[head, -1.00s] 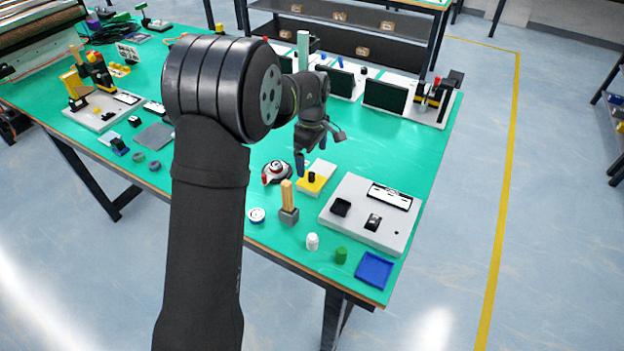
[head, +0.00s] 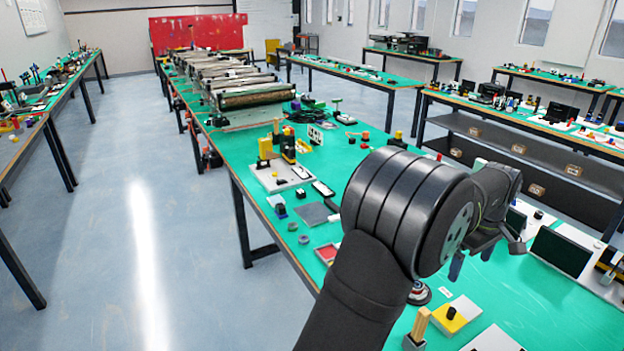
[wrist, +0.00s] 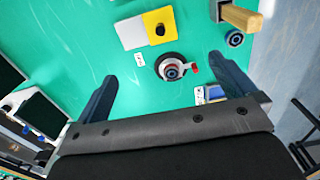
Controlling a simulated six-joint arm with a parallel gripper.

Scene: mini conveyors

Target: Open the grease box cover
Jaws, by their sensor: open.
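A flat white-and-yellow box with a black knob (head: 452,312) lies on the green table, low in the head view. It looks like the grease box, though I cannot be sure. It also shows in the wrist view (wrist: 159,29), the knob on its yellow part. I cannot tell whether its cover is separate or shut. My gripper (head: 472,258) is above the table, partly hidden by my arm in the head view. In the wrist view my gripper (wrist: 163,68) has its two blue fingers wide apart, with nothing held. The box lies beyond the fingertips, apart from them.
A round dark device with a red handle (wrist: 171,67) sits beside the box, within the span between my fingers in the wrist view. A wooden-handled tool (head: 420,324) stands nearby. A black-screened panel (head: 560,251) is at the right.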

